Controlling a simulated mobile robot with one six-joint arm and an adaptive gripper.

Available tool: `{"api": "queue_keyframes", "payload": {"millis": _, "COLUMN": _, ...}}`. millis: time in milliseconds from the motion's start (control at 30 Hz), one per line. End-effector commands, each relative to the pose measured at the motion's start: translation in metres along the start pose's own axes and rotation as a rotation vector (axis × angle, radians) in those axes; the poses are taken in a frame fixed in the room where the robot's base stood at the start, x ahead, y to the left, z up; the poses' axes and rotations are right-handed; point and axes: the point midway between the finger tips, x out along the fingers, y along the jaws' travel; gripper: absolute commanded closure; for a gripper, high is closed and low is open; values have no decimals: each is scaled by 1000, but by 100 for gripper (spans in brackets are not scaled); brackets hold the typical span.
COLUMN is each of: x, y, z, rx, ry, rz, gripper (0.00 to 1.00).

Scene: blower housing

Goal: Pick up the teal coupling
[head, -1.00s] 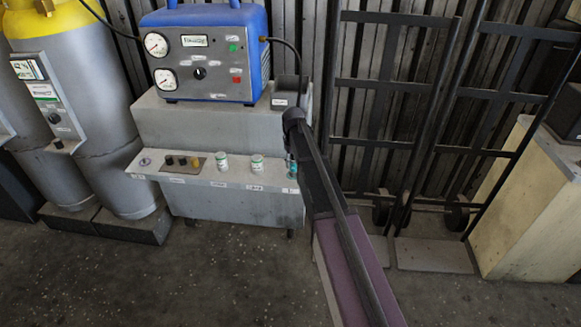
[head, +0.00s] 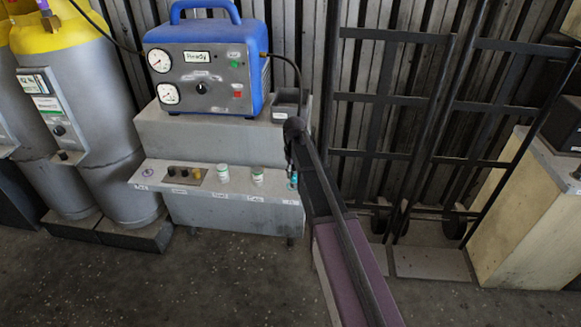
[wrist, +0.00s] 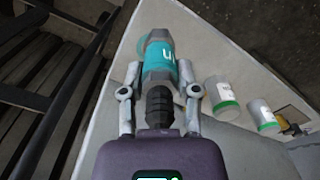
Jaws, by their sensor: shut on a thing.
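The teal coupling (wrist: 158,62) is a cylinder with a teal band, a white mark and grey metal ends. In the wrist view it sits between the two fingers of my gripper (wrist: 160,90), which is shut on it. In the head view the coupling (head: 294,180) shows small at the right end of the grey ledge. My gripper (head: 290,168) is just above that end, partly hidden behind my own dark arm. I cannot tell whether the coupling still touches the ledge.
The ledge (head: 228,200) also holds two white jars with green bands (head: 223,173) (head: 257,175) and a plate of small fittings (head: 184,175). A blue machine (head: 205,65) stands above behind. A dark rack (head: 400,110) stands to the right.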

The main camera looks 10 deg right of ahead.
Motion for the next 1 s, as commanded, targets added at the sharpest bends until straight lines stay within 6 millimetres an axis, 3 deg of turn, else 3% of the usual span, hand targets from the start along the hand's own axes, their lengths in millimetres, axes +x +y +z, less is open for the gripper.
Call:
{"api": "queue_keyframes", "payload": {"millis": 33, "x": -2, "y": -6, "z": 18, "rx": 0, "ry": 0, "rz": 0, "gripper": 100}}
{"api": "queue_keyframes", "payload": {"millis": 200, "x": -6, "y": -20, "z": 55, "rx": 0, "ry": 0, "rz": 0, "gripper": 100}}
{"api": "queue_keyframes", "payload": {"millis": 500, "x": -10, "y": -37, "z": 101, "rx": -1, "ry": 0, "rz": 0, "gripper": 100}}
{"api": "queue_keyframes", "payload": {"millis": 700, "x": -11, "y": -42, "z": 114, "rx": -1, "ry": 0, "rz": 0, "gripper": 100}}
{"api": "queue_keyframes", "payload": {"millis": 1000, "x": -11, "y": -43, "z": 116, "rx": -1, "ry": 0, "rz": 0, "gripper": 100}}
